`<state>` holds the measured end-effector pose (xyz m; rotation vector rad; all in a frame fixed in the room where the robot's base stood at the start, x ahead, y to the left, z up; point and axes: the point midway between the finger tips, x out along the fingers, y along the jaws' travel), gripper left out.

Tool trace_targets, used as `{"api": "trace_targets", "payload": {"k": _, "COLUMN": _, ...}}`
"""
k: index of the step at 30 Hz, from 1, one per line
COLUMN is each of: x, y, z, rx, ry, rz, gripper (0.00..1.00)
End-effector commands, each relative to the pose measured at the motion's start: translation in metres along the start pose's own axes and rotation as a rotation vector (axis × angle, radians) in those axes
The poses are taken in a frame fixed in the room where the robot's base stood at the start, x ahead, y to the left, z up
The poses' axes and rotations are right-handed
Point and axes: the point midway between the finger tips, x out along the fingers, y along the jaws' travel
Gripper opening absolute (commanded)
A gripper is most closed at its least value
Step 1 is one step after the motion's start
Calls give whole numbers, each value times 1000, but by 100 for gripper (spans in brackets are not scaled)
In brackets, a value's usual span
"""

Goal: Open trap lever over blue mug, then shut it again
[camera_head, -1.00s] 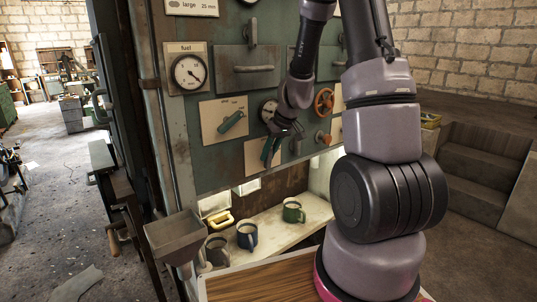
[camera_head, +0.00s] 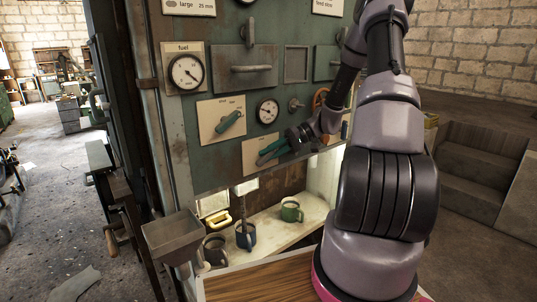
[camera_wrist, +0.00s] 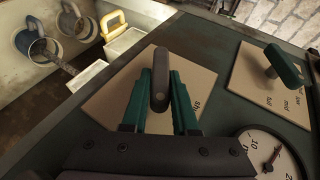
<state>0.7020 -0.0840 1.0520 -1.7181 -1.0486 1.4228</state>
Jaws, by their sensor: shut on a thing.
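The trap lever has a dark handle (camera_wrist: 160,75) on a cream plate (camera_wrist: 120,95), also seen on the green panel in the head view (camera_head: 254,150). My gripper (camera_wrist: 157,100) is shut on this handle, its green fingers on either side. In the head view my gripper (camera_head: 272,153) slants toward the lower left, and the lever is mostly hidden by it. The blue mug (camera_head: 246,242) stands upright on the pale shelf below the panel. A dark stream (camera_head: 243,210) falls from above into it. The wrist view also shows the stream (camera_wrist: 65,62) entering the blue mug (camera_wrist: 26,42).
A grey mug (camera_head: 215,250) stands left of the blue one and a green mug (camera_head: 291,211) right. Another green lever (camera_head: 229,122) and a gauge (camera_head: 267,110) are close above. A metal hopper (camera_head: 172,235) stands at left.

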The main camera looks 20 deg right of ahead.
Motion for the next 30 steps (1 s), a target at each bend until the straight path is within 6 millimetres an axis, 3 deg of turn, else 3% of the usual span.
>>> {"api": "trace_targets", "payload": {"k": 13, "x": 0, "y": 5, "z": 0, "rx": 110, "ry": 2, "rz": -263, "gripper": 0}}
{"api": "trace_targets", "payload": {"k": 30, "x": 1, "y": 5, "z": 0, "rx": 135, "ry": 0, "rz": -324, "gripper": 0}}
